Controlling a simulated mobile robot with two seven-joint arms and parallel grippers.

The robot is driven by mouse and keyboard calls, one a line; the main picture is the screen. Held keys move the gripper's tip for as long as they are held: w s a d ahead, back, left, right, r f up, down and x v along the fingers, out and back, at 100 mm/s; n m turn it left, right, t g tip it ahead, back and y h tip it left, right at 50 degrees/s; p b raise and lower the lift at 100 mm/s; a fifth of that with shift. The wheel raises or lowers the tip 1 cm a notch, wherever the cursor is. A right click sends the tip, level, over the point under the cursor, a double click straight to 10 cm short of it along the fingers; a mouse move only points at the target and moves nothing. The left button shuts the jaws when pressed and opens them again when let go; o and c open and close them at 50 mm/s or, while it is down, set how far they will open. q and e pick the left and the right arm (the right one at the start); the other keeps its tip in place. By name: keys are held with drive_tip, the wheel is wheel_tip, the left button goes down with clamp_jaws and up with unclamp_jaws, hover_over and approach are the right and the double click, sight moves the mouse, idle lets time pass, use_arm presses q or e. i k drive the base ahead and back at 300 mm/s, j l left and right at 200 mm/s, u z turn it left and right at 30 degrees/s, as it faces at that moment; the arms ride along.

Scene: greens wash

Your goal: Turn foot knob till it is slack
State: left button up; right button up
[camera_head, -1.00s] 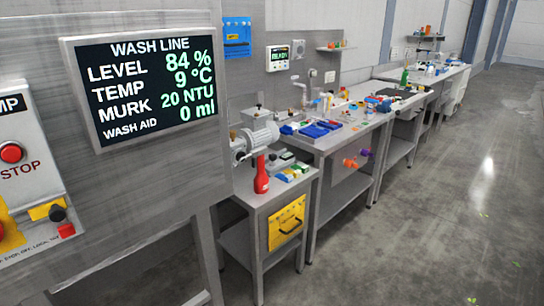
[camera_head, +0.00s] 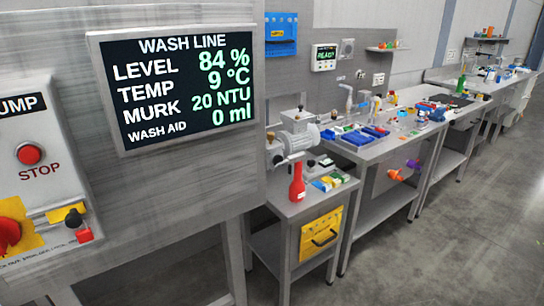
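Neither of my grippers is in view. No part that I can clearly tell as the foot knob shows; the lower ends of the bench legs are small or cut off. A dark round knob (camera_head: 74,219) sits beside a yellow plate on the pump panel (camera_head: 40,120) at the left. An orange handle-like part (camera_head: 395,175) and a purple one (camera_head: 413,164) stick out at the front of the middle bench; I cannot tell what they are.
The wash line display (camera_head: 180,85) reads level 84 %, 9 °C, 20 NTU, 0 ml. A small stand (camera_head: 300,212) holds a red bottle (camera_head: 297,182) and a grey motor-like machine (camera_head: 300,132). Benches run to the back right. The floor (camera_head: 440,250) at right is clear.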

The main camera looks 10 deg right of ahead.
sight(311, 162)
drive_tip(key=i+l+u, duration=0.2)
drive_tip(key=l, duration=0.2)
drive_tip(key=i+l+u, duration=0.2)
drive_tip(key=l, duration=0.25)
drive_tip(key=i+l, duration=0.25)
drive_tip(key=l, duration=0.15)
drive_tip(key=i+l+u, duration=0.1)
drive_tip(key=i+l, duration=0.15)
drive_tip(key=l, duration=0.2)
